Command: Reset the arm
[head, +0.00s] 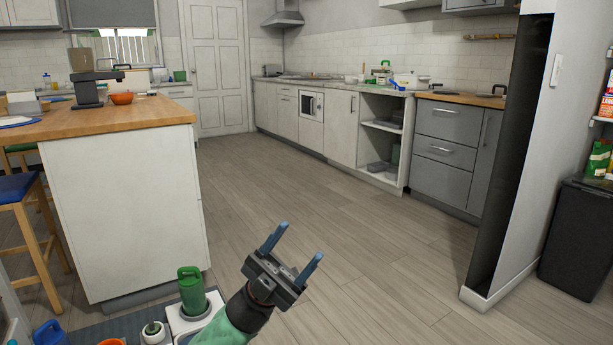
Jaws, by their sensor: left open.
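My left gripper (292,254) is in the lower middle of the head view, above the wooden floor (350,230). Its two blue-grey fingers are spread apart with nothing between them. My green arm comes in from the bottom edge behind it. The right gripper is not in the head view.
A kitchen island (125,190) with a wooden top stands at left, a blue-seated stool (20,190) beside it. A green canister (191,290) and a blue item (48,333) sit at lower left. Counters line the back; a wall (530,160) juts in at right. The middle floor is clear.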

